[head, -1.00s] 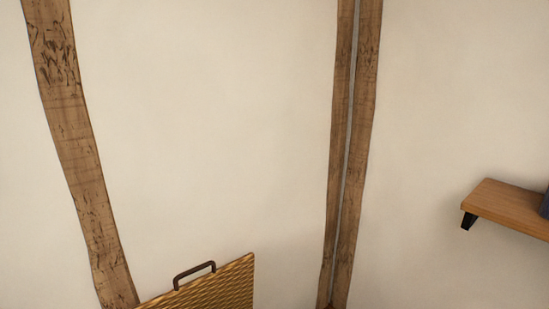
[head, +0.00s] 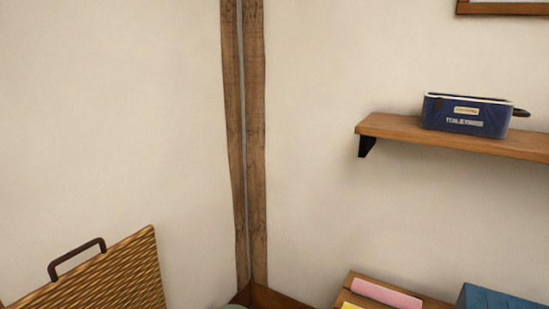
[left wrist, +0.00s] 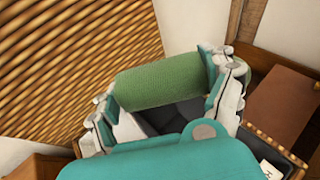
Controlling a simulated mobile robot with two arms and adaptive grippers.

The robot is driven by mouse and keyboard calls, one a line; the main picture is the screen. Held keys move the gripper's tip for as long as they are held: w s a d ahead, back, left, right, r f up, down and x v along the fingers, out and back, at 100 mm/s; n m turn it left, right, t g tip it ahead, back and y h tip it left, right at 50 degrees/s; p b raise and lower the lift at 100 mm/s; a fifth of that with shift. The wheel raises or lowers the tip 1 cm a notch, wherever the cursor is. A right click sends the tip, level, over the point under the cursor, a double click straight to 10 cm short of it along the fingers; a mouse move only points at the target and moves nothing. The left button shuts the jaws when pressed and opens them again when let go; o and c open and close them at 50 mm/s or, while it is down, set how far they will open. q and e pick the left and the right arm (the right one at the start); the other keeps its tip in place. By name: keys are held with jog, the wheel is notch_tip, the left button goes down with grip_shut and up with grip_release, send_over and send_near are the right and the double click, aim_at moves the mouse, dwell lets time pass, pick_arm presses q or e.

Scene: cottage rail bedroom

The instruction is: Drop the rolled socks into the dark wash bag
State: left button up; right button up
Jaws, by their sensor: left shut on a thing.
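The green rolled socks (left wrist: 158,86) are in the left wrist view, held crosswise between the two fingers of my left gripper (left wrist: 165,90). A sliver of green at the bottom edge of the head view may be the same socks. The dark blue wash bag (head: 466,117) stands upright on a wooden wall shelf at the right of the head view, with a pale label and a dark loop at its right end. Its top rim shows, but its inside cannot be made out. My right gripper is not in view.
The wooden shelf (head: 400,130) juts from the right wall. A woven lid with a handle (head: 110,278) stands up at lower left, close beside my left gripper. Below the shelf are a pink item (head: 386,294), a yellow item and a blue box (head: 495,298). Timber posts (head: 257,150) line the corner.

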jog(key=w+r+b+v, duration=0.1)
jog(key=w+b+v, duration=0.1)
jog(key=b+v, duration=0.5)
pick_arm(q)
notch_tip(320, 180, down, 20)
jog(key=w+a+n+y+b, duration=0.1)
jog(key=b, duration=0.4)
jog(key=shift+a+r+g, duration=0.25)
jog(key=shift+a+g, duration=0.05)
jog(key=shift+a, duration=0.05)
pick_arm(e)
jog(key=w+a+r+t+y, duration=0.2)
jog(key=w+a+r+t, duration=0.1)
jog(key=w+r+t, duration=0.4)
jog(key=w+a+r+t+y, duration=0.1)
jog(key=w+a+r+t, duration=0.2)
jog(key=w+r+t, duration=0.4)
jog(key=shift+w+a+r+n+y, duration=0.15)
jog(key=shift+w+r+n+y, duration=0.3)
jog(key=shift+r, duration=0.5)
pick_arm(q)
jog(key=o, duration=1)
